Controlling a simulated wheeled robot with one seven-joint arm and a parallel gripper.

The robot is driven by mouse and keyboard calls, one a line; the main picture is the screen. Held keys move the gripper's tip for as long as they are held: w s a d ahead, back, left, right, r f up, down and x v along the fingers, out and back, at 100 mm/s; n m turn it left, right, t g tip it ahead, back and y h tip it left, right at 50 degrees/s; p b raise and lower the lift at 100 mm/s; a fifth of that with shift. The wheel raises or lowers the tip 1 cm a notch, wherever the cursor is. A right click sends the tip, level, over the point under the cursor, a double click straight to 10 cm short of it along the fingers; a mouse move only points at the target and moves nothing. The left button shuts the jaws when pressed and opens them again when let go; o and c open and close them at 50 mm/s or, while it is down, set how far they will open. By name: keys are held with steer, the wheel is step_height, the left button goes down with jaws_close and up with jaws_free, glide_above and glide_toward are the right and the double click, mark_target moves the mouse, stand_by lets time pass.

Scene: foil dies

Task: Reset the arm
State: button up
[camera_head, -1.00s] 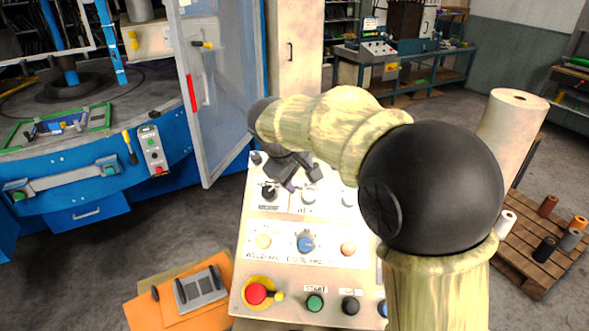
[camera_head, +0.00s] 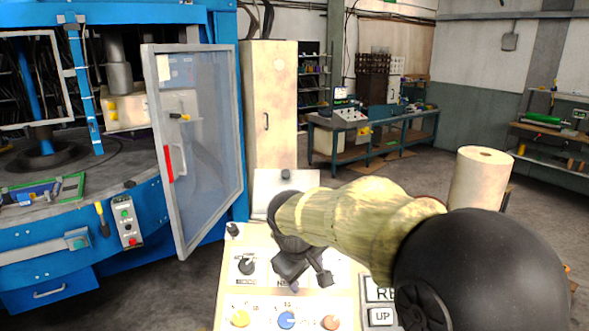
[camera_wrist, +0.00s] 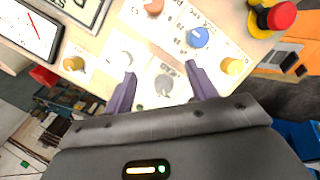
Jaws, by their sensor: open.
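My arm reaches forward from the lower right in the head view. My gripper (camera_head: 304,268) hangs over the sloping control panel (camera_head: 236,290). In the wrist view my gripper (camera_wrist: 162,84) is open, with its two purple-grey fingers apart and nothing between them. A grey round knob (camera_wrist: 164,84) on the panel shows beyond the gap. The gripper covers part of the panel's upper middle.
A blue machine (camera_head: 60,255) with an open glazed door (camera_head: 205,150) stands at left. A beige cabinet (camera_head: 268,110) is behind the panel. A workbench (camera_head: 385,125) and a large white roll (camera_head: 480,180) stand farther right. Grey floor lies between them.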

steer(key=s+d+f+m+g+y, duration=0.1)
steer(key=s+d+f+m, duration=0.7)
steer(key=s+d+f, duration=0.4)
steer(key=s+d, duration=0.2)
steer(key=s, duration=0.1)
steer(key=shift+s+f+m+g+y, duration=0.3)
steer(key=shift+s+m+g, duration=0.1)
